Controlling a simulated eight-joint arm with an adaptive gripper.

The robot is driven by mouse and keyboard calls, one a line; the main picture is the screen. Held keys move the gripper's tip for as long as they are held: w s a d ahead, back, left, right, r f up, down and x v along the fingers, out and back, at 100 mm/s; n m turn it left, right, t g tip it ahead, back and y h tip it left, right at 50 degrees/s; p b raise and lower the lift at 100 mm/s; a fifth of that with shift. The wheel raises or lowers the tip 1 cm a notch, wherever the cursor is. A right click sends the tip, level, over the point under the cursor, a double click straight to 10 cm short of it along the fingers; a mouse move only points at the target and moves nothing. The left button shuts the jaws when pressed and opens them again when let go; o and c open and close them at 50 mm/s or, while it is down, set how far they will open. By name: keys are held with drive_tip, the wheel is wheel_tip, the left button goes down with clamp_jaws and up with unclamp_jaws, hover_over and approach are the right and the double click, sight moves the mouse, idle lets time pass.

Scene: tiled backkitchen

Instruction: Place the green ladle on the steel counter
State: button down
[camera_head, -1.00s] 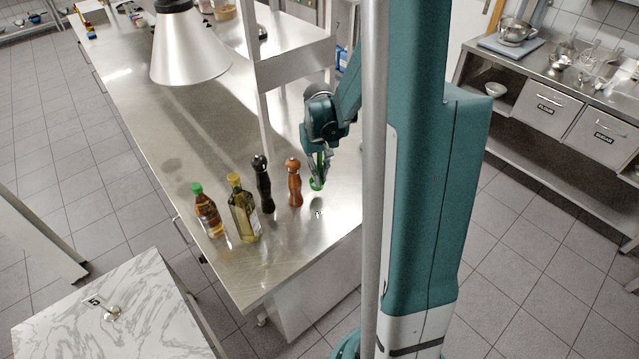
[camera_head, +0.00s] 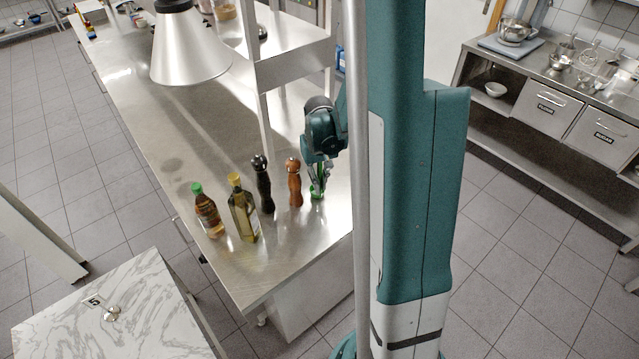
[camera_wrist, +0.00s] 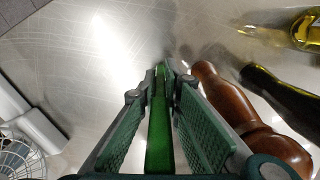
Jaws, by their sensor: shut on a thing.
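The green ladle (camera_head: 317,195) hangs low at the steel counter (camera_head: 290,245), just right of the brown pepper mill (camera_head: 295,183). I cannot tell whether its lower end touches the counter. My gripper (camera_head: 316,180) is above it, shut on its upright handle. In the wrist view the green handle (camera_wrist: 160,125) runs between the two fingers (camera_wrist: 165,75), with bare steel counter beyond. The ladle's bowl is mostly hidden in both views.
The brown mill also shows close beside the right finger in the wrist view (camera_wrist: 235,110). A black mill (camera_head: 263,185), an oil bottle (camera_head: 243,210) and a green-capped bottle (camera_head: 208,212) stand farther left. The counter's front corner is bare. A shelf post (camera_head: 264,125) rises behind.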

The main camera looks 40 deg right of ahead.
drive_tip(key=shift+f, duration=0.15)
drive_tip(key=c, duration=2.5)
unclamp_jaws()
drive_tip(key=shift+r, duration=0.2)
drive_tip(key=shift+r, duration=5.95)
drive_tip(key=shift+o, duration=0.5)
